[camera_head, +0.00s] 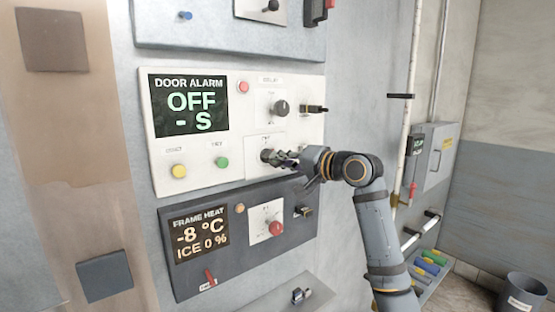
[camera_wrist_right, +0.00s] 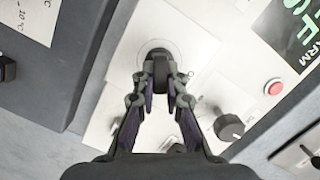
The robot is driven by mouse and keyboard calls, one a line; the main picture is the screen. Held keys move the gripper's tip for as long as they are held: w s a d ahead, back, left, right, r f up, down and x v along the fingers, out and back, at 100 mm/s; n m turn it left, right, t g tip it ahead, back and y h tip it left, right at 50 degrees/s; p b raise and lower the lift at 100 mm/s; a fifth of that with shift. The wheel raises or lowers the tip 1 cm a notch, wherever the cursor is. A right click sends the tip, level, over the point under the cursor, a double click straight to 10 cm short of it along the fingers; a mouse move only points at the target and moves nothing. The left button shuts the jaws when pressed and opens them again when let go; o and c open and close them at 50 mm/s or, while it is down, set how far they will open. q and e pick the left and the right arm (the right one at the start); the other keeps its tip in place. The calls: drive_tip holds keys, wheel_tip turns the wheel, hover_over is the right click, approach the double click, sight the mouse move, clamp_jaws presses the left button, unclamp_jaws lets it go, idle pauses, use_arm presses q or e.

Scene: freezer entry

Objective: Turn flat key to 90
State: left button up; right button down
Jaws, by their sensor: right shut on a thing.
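The flat key (camera_wrist_right: 161,62) is a dark, narrow piece standing out from a round lock on a white plate. In the head view its dark lock end (camera_head: 267,155) shows at the lower part of the white door alarm panel (camera_head: 236,172). My right gripper (camera_wrist_right: 160,78) is shut on the key, with one finger on each side. In the head view the right gripper (camera_head: 285,160) reaches the panel from the right and covers part of the key. The key's angle marks cannot be read. My left gripper is not in view.
The alarm display (camera_head: 188,103) reads OFF and - S. A dark knob (camera_head: 281,107) sits just above the key. A dark frame heat panel (camera_head: 170,262) with a red knob (camera_head: 276,228) is close below. Yellow (camera_head: 179,171) and green (camera_head: 222,162) buttons are to the left.

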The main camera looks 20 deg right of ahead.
sight(281, 162)
drive_tip(key=m, duration=0.5)
drive_tip(key=shift+t+y+p, duration=0.3)
drive_tip(key=shift+y, duration=0.1)
drive_tip(key=c, duration=1.9)
unclamp_jaws()
drive_tip(key=shift+m, duration=0.4)
drive_tip(key=o, duration=0.6)
drive_tip(key=shift+f, duration=0.1)
drive_tip(key=o, duration=0.6)
drive_tip(key=shift+s+d+b, duration=0.25)
drive_tip(key=shift+s+b, duration=0.2)
drive_tip(key=shift+s, duration=0.5)
drive_tip(key=shift+s+d+b, duration=0.25)
drive_tip(key=shift+s+b, duration=0.15)
drive_tip(key=shift+s, duration=0.5)
drive_tip(key=s, duration=0.1)
drive_tip(key=s+b, duration=0.1)
drive_tip(key=s, duration=0.1)
drive_tip(key=shift+d+b, duration=0.3)
